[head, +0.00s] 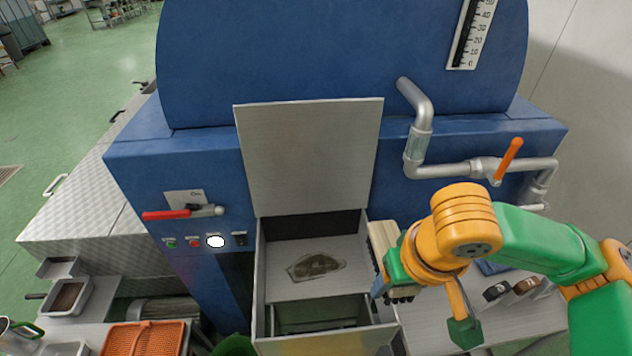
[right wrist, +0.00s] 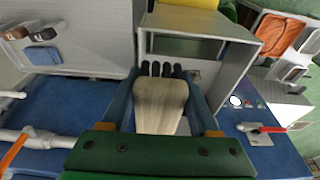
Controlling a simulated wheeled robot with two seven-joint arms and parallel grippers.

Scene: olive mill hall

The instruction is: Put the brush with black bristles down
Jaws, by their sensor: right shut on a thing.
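The brush with black bristles has a pale wooden body (right wrist: 162,105) and a row of black tufts (right wrist: 161,69). My right gripper (right wrist: 161,100) is shut on it, one blue finger on each side. In the head view the brush's pale body (head: 381,236) shows beside my right gripper (head: 387,285), bristles pointing down. The brush is at the right edge of the open metal box; I cannot tell whether it touches it. The gripper hides part of the brush. My left gripper is out of view.
The open box (head: 262,290) has a raised lid (head: 310,155) and a dark patch (head: 315,266) inside. A pale surface (head: 425,320) to its right bears a dark brush (head: 496,292) and a brown one (head: 525,286). Pipes with an orange lever (head: 509,158) stand behind. An orange tray (head: 145,338) lies left.

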